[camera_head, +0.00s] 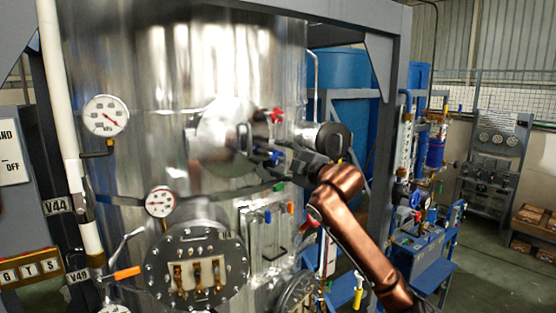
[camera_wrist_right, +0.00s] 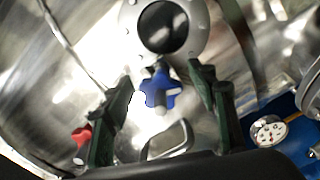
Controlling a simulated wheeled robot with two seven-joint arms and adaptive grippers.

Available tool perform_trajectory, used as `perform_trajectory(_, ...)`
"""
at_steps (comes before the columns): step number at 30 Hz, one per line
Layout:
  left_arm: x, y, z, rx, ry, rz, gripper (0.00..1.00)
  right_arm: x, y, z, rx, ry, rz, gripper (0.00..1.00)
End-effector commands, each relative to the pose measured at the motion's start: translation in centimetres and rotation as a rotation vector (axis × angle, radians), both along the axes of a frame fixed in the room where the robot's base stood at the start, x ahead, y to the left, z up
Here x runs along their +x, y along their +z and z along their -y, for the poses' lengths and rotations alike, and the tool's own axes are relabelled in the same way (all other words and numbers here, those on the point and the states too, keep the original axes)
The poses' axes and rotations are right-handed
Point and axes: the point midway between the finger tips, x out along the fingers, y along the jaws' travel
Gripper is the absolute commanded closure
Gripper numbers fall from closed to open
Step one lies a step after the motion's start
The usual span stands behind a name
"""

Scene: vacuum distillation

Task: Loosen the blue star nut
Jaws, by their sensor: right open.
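The blue star nut (camera_wrist_right: 160,90) sits in the middle of the right wrist view, below a round flange with a dark centre (camera_wrist_right: 163,27). It also shows as a small blue spot in the head view (camera_head: 276,157), partly covered by my gripper. My right gripper (camera_wrist_right: 161,76) is open, with one dark green finger on each side of the nut. Gaps show between the nut and both fingers, and I cannot tell the depth between them. In the head view my right gripper (camera_head: 268,150) is at the port on the steel vessel. My left gripper is not in view.
A red star nut (camera_head: 275,115) is above the blue one; it is at lower left in the wrist view (camera_wrist_right: 81,138). The shiny steel vessel (camera_head: 150,70) fills the background. Gauges (camera_head: 105,115), a bolted round hatch (camera_head: 222,245) and coloured-handled valves surround the area.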

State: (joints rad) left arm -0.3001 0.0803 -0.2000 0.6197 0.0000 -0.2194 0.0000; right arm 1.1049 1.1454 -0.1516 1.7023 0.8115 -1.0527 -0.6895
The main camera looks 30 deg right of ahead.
Motion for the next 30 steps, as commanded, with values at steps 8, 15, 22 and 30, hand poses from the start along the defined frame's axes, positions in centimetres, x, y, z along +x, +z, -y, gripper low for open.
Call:
perform_trajectory(8, -0.1, 0.0, -0.1, 0.001, 0.0, -0.001, 0.6, -2.8, 0.0, 0.4, -0.003, -0.002, 0.0, 0.48)
perform_trajectory(15, 0.0, 0.0, 0.0, 0.0, 0.0, 0.0, 0.6, -7.8, -0.1, 0.8, -0.003, -0.003, -0.001, 0.48)
perform_trajectory(22, 0.0, 0.0, 0.0, 0.0, 0.0, 0.0, 0.6, -11.1, -0.1, 1.0, 0.0, -0.001, -0.002, 0.48)
perform_trajectory(30, 0.0, 0.0, 0.0, 0.0, 0.0, 0.0, 0.6, -12.0, 0.0, 1.0, 0.0, -0.001, -0.001, 0.48)
